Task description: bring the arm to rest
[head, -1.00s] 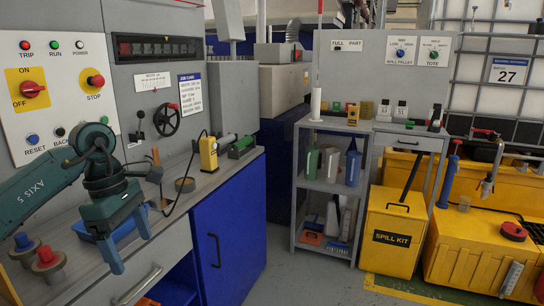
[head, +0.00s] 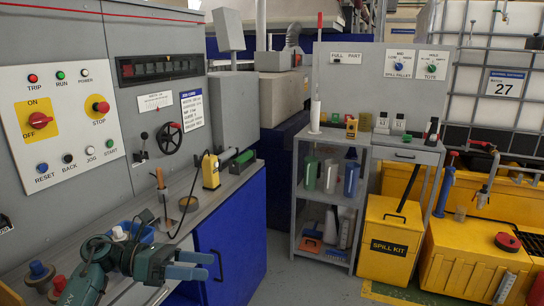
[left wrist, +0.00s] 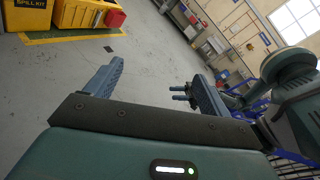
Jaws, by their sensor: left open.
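My left gripper (head: 208,266) is low in the head view, in front of the grey worktop (head: 204,207). Its two blue-grey fingers point right, apart, with nothing between them. My left arm (head: 92,278) is folded, coming in from the bottom left. In the left wrist view the gripper (left wrist: 158,75) is open and empty, with grey floor showing between the fingers. A teal arm link shows at the right of that view.
The control panel (head: 62,130) stands above the worktop. A blue tray (head: 130,232), a yellow device (head: 210,171) and knobbed parts (head: 39,271) sit on it. A blue cabinet door (head: 231,235) is close to the fingers. Shelves and the spill kit bin (head: 391,240) stand right, beyond clear floor.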

